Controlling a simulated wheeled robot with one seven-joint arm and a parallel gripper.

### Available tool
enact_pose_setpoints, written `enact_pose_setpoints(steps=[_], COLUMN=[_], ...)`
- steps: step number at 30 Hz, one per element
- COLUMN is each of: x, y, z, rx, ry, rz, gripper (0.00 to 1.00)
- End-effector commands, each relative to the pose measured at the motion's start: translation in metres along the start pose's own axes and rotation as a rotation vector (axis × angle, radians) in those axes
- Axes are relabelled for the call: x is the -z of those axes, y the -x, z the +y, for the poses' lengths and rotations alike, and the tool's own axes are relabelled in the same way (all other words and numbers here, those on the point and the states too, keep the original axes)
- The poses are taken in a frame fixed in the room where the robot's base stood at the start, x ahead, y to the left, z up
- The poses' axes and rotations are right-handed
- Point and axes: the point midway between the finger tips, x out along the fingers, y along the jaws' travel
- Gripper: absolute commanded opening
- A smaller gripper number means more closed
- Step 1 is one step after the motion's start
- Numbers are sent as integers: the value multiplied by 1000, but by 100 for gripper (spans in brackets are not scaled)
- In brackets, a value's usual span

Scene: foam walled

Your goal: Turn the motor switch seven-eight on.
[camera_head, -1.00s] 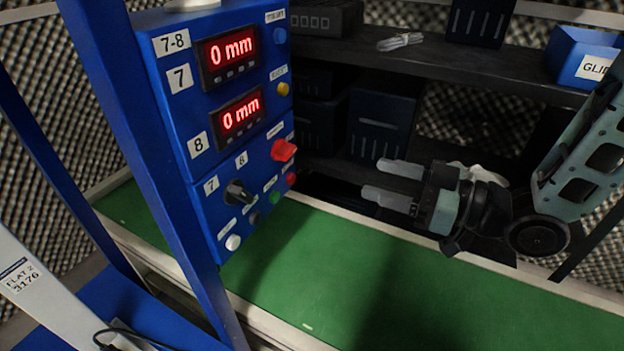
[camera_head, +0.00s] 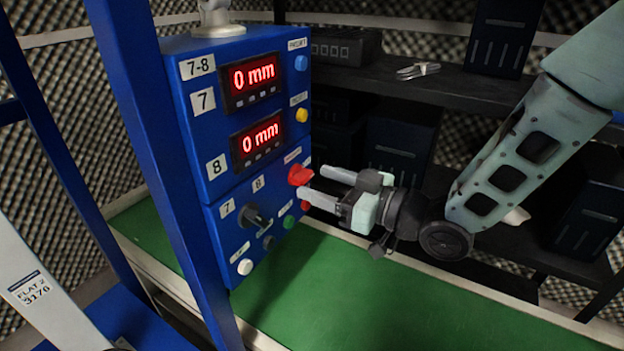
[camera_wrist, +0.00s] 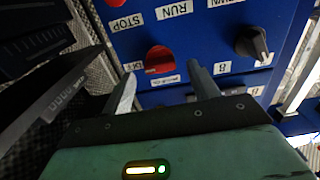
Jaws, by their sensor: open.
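The blue control panel (camera_head: 222,200) stands at the left in the head view. A red rotary knob (camera_head: 299,174) is at its lower right; its small label is too small to read. A black rotary knob (camera_head: 254,216) sits lower left, near the labels 7 and 8. My gripper (camera_head: 313,184) is open and empty, its fingertips close to the red knob. In the wrist view, the panel is upside down, and the red knob (camera_wrist: 158,58) shows between and beyond the fingertips of my gripper (camera_wrist: 160,74). I cannot tell whether they touch it.
Two displays read 0 mm, the upper one (camera_head: 251,80) marked 7. A dark shelf (camera_head: 450,95) stands behind. The green surface (camera_head: 350,290) below is clear.

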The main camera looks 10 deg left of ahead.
Motion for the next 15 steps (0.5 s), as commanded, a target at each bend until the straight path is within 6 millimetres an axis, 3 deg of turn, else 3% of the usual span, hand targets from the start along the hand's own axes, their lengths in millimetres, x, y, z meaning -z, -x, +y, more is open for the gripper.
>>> enact_pose_setpoints(steps=[6,15], x=[0,0], y=[-22,-26], z=[0,0], rx=[0,0], ry=[0,-1], rz=[-1,-1], gripper=[60,60])
